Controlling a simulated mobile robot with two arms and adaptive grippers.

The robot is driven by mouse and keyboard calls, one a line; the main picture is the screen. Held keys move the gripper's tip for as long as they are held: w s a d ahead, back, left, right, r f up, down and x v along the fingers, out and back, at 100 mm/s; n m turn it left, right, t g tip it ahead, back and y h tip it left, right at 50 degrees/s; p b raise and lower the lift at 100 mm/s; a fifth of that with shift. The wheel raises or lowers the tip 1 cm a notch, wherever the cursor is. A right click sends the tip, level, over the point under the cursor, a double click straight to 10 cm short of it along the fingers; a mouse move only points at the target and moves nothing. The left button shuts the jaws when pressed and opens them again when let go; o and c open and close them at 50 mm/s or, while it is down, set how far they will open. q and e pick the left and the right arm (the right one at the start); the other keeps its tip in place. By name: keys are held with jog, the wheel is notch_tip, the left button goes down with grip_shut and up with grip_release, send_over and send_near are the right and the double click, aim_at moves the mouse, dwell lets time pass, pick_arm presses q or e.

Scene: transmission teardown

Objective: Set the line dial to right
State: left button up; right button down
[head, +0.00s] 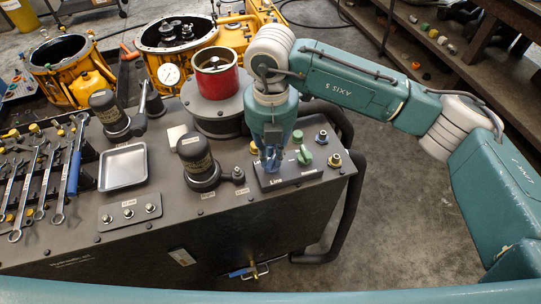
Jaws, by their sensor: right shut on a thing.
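My right gripper (271,165) points down at the left part of this plate. It is shut on the line dial, which the fingers mostly hide, so I cannot tell which way the dial points. A green knob (305,156) stands on the plate just right of the gripper, apart from it. My left gripper is not in view.
Brass-and-steel fittings (334,162) stand close to the plate. A black cylinder unit (198,162) is to the left, beyond it a metal tray (123,166) and several wrenches (30,183). A red canister (217,75) stands behind. Yellow housings (180,45) are at the back.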

aim_at(271, 159)
dwell(0.5)
jog(key=c, duration=1.6)
grip_release()
jog(key=shift+c, duration=0.2)
jog(key=shift+r, duration=0.15)
notch_tip(271, 159, up, 12)
jog(key=shift+f, duration=0.2)
